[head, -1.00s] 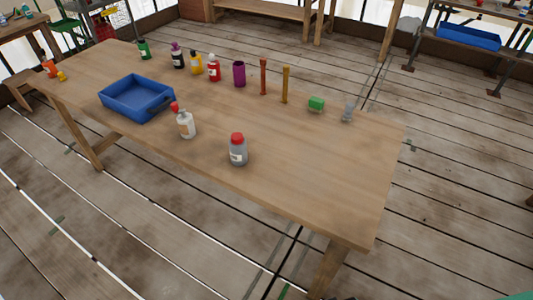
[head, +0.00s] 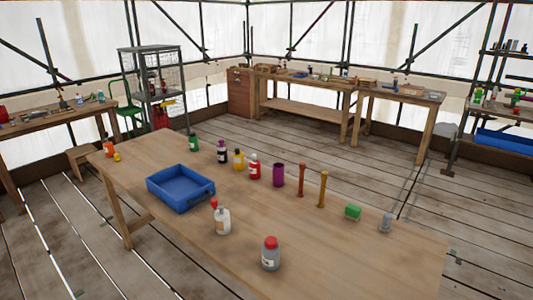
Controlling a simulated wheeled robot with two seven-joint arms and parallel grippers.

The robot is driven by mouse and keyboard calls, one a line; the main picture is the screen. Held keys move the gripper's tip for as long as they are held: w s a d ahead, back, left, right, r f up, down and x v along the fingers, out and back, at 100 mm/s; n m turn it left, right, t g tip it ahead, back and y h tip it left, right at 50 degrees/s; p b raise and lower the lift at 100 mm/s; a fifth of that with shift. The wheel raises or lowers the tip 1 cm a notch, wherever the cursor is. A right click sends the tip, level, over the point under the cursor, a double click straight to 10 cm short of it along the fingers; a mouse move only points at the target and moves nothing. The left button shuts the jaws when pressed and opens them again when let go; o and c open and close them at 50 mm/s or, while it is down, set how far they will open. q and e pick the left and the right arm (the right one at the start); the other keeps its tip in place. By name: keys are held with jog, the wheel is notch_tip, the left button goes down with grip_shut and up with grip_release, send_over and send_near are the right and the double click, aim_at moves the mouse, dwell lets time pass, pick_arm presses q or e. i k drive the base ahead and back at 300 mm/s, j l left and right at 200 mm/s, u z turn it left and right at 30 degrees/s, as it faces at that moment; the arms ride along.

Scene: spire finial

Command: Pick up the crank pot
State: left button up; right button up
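I cannot tell for sure which item is the crank pot. A purple open cup-like pot (head: 278,175) stands upright near the middle of the wooden table (head: 330,250). A grey jar with a red lid (head: 270,255) stands near the front edge. A white bottle with a red top (head: 222,220) stands left of that jar. A row of small bottles, green (head: 194,142), dark (head: 222,152), yellow (head: 239,160) and red (head: 255,168), stands along the far side. Neither of my grippers is in view.
A blue tray (head: 163,197) lies left of the white bottle. Two slim posts (head: 298,180) (head: 322,190), a green block (head: 353,212) and a grey clear-looking item (head: 386,222) stand to the right. Workbenches (head: 300,98) line the back. The table's front right is clear.

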aim_at(222, 221)
jog(key=j+z, duration=0.1)
jog(key=z, duration=0.55)
jog(key=i+j+z, duration=0.1)
jog(key=j+z, duration=0.25)
jog(key=j, duration=0.35)
jog(key=j+z, duration=0.35)
jog(key=j, duration=0.35)
jog(key=k+j+z, duration=0.1)
jog(key=j+z, duration=0.25)
jog(key=j, duration=0.35)
